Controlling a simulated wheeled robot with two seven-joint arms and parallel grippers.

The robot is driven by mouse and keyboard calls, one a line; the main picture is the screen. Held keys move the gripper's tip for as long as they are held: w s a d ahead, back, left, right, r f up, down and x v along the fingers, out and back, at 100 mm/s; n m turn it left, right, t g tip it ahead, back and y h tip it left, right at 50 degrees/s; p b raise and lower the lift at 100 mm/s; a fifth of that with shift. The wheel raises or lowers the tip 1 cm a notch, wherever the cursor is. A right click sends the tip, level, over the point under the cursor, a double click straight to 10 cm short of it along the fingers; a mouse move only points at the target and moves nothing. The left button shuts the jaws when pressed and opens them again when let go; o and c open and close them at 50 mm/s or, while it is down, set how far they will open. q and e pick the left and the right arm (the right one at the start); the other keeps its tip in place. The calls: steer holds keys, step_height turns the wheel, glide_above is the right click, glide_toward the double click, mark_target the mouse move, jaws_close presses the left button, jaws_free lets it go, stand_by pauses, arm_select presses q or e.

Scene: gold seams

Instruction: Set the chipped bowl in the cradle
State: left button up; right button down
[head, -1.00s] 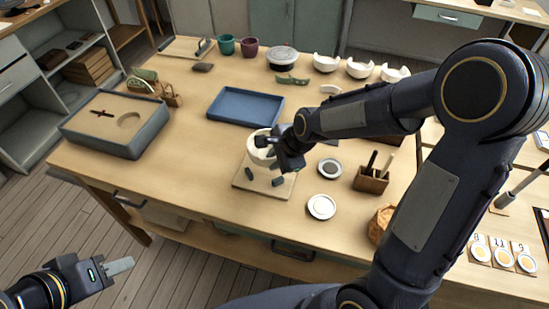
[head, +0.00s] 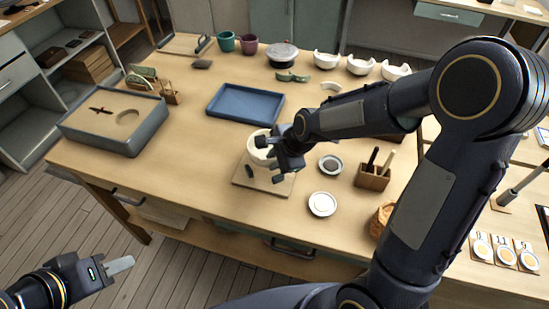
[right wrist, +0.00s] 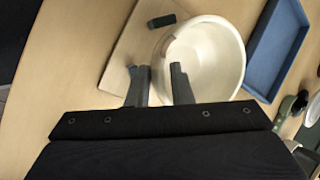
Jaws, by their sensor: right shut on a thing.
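The chipped bowl (head: 257,153) is off-white and round. It is at the back part of the cradle (head: 246,181), a pale wooden board with dark posts. In the right wrist view the bowl (right wrist: 215,58) shows its open inside, and the board (right wrist: 133,42) lies beside and under it with a dark post near its rim. My right gripper (head: 280,146) is shut on the bowl's wall, with its fingers (right wrist: 160,84) on either side of the rim. I cannot tell whether the bowl touches the board. My left gripper (head: 122,266) is empty, off the table's front left.
A blue tray (head: 213,112) lies behind the cradle. A grey box with a sand-coloured top (head: 100,140) stands at the left. A white dish (head: 322,204), a dark-filled dish (head: 330,165) and a tool holder (head: 371,180) are to the right. White bowls (head: 360,65) stand at the back.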

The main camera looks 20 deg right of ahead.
mark_target(275, 176)
steer(key=shift+f, duration=0.5)
stand_by(1.0)
steer(key=shift+f+b, duration=0.85)
steer(key=shift+f, duration=0.2)
stand_by(0.8)
stand_by(0.5)
steer(key=c, duration=1.3)
jaws_free()
steer(key=shift+o, duration=0.5)
steer(key=shift+s+f, duration=0.25)
steer(key=shift+c, duration=0.8)
